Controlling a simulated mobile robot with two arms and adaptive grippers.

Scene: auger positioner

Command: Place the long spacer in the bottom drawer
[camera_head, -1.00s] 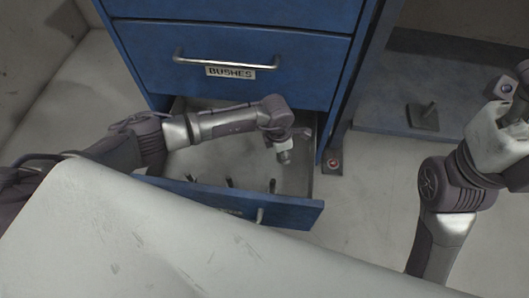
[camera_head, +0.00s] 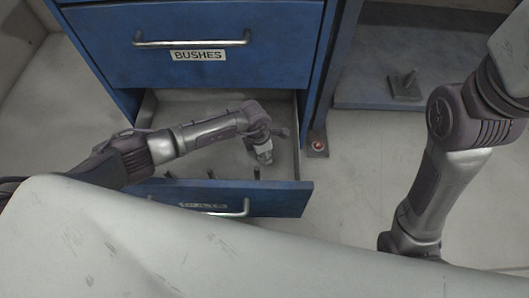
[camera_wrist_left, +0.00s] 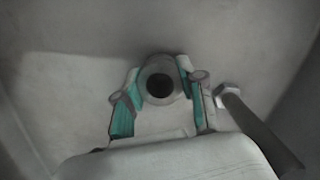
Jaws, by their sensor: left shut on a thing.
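The bottom drawer (camera_head: 240,198) of the blue cabinet is pulled open, and my left arm reaches over its front into it. In the left wrist view, my left gripper (camera_wrist_left: 160,92) is shut on a pale, round spacer (camera_wrist_left: 159,72), seen end-on with a dark hole. The spacer sits between the two teal-padded fingers, above the grey drawer floor; I cannot tell whether it touches the floor. In the head view, the left gripper (camera_head: 264,154) points down inside the drawer near its right side, and the spacer is too small to make out. My right gripper is not in view.
Several dark bolts (camera_head: 256,174) stand along the inside of the drawer front. One bolt (camera_wrist_left: 245,112) lies close right of the gripper in the wrist view. A closed drawer marked BUSHES (camera_head: 200,60) is above. The light workpiece-like surface (camera_head: 150,245) fills the foreground.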

